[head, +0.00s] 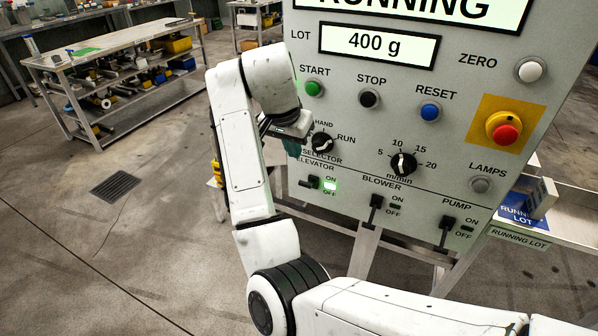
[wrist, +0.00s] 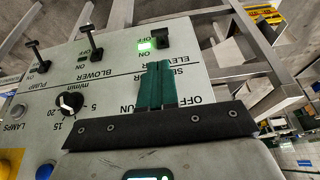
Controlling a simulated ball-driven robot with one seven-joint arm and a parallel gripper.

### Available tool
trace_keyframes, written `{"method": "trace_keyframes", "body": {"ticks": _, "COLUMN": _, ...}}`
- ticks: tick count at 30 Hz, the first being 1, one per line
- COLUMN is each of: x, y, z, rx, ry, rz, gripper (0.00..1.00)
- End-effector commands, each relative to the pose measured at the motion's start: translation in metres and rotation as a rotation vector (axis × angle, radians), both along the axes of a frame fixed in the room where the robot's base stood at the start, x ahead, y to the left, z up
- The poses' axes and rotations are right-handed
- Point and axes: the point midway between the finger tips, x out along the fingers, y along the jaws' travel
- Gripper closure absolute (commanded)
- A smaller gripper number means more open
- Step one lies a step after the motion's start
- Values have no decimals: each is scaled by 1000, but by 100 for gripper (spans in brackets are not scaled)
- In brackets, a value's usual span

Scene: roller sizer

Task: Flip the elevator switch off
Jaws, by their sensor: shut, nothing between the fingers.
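The elevator switch (head: 312,182) is a small black lever at the lower left of the grey control panel. A green lamp (head: 330,185) beside it is lit, between the ON and OFF labels. In the wrist view the switch (wrist: 162,38) and its lit lamp (wrist: 146,44) lie just beyond my fingertips. My gripper (head: 293,148) is in front of the panel near the selector, above the switch. Its green fingers (wrist: 158,68) are shut together, empty, and appear apart from the switch. My wrist partly hides the panel's left edge in the head view.
The selector knob (head: 322,143) is right of my gripper. The blower switch (head: 376,203) and pump switch (head: 446,224) stand to the right, their lamps dark. A red emergency button (head: 505,132) is farther right. Metal frame legs stand below the panel.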

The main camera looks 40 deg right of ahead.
Motion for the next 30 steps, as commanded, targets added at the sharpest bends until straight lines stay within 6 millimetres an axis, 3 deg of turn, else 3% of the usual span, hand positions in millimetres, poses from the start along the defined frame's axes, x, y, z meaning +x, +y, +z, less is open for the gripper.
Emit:
{"method": "trace_keyframes", "body": {"ticks": 5, "x": 2, "y": -6, "z": -16, "rx": 1, "ry": 3, "rz": 0, "gripper": 100}}
{"method": "trace_keyframes", "body": {"ticks": 21, "x": 13, "y": -40, "z": -108, "rx": 1, "ry": 4, "rz": 0, "gripper": 100}}
{"method": "trace_keyframes", "body": {"ticks": 30, "x": 17, "y": -47, "z": -129, "rx": 1, "ry": 0, "rz": 0, "gripper": 100}}
